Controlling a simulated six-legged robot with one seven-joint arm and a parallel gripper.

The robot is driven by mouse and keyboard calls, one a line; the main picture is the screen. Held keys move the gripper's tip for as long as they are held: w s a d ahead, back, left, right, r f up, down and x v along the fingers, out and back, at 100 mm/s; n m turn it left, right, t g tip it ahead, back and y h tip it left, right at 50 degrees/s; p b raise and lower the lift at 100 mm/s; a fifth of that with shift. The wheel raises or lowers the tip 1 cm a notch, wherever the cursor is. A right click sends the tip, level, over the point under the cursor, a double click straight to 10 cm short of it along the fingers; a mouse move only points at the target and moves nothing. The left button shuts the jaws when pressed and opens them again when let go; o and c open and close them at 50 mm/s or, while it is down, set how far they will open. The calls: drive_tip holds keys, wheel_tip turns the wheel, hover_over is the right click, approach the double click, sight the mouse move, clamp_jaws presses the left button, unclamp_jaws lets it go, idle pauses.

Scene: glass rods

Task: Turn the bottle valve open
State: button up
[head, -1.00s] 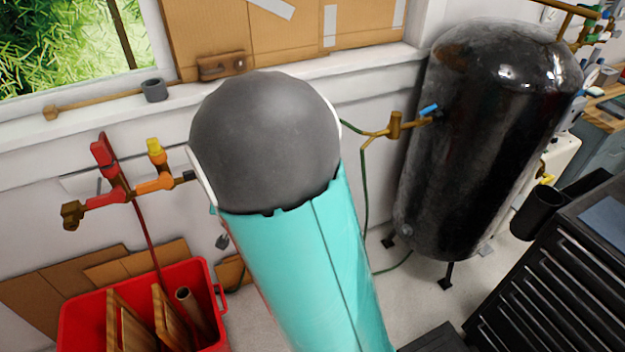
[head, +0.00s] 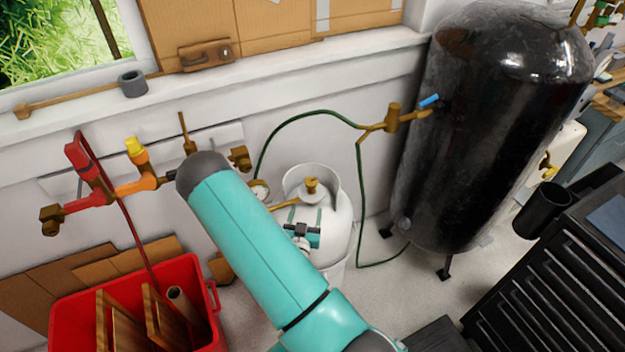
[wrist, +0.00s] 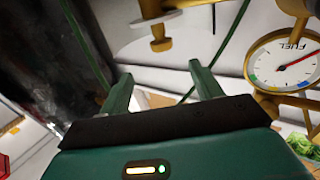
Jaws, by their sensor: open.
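The white gas bottle (head: 340,235) stands on the floor against the wall in the head view, partly hidden by my arm. Its brass valve (head: 311,186) sits on top inside the white collar. In the wrist view the brass valve (wrist: 160,28) is at the top, beyond my fingertips and apart from them. My gripper (wrist: 163,82) is open, with its two green fingers spread and nothing between them. In the head view my gripper (head: 305,212) is in front of the bottle, below the valve.
A fuel gauge (wrist: 291,62) is beside the valve, right of my fingers in the wrist view. A green hose (head: 300,121) arches above the bottle. A black tank (head: 485,140) stands to the right, a red bin (head: 210,275) to the left. Red and orange pipework (head: 110,190) is on the wall.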

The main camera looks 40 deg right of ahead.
sight(310, 188)
drive_tip(key=x, duration=1.3)
drive_tip(key=shift+w+d, duration=0.15)
drive_tip(key=shift+w, duration=0.1)
drive_tip(key=shift+f, duration=0.1)
drive_tip(key=shift+c, duration=0.3)
drive_tip(key=c, duration=0.9)
